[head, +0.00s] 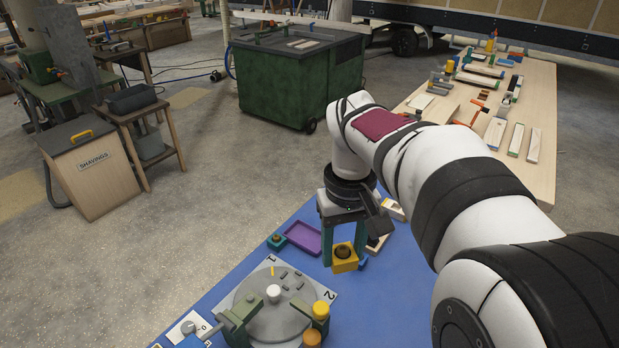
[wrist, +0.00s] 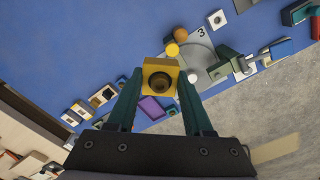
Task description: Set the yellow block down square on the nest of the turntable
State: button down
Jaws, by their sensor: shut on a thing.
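My gripper (head: 341,240) is shut on the yellow block (head: 345,258), which has a dark round hole or knob on its face. The block also shows between the two green fingers in the wrist view (wrist: 160,78). It seems held a little above the blue mat, though the gap is hard to judge. I cannot make out the nest clearly.
Yellow (head: 320,309) and orange (head: 312,338) round pieces stand at the turntable's right edge. A green clamp-like part (head: 242,314) stands at its left. A purple tray (head: 303,238) and a small green block (head: 276,241) lie left of my gripper. Small blocks (head: 394,209) lie behind it.

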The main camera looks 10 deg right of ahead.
jog(key=d+f+n, duration=0.5)
jog(key=d+f, duration=0.4)
jog(key=f, duration=0.1)
jog(key=n, duration=0.3)
send_over(352, 312)
notch_tip(352, 312, down, 12)
jog(key=shift+s+f, duration=0.1)
jog(key=shift+f, duration=2.15)
jog(key=shift+f, duration=0.15)
jog(key=shift+c, duration=1.5)
grip_release()
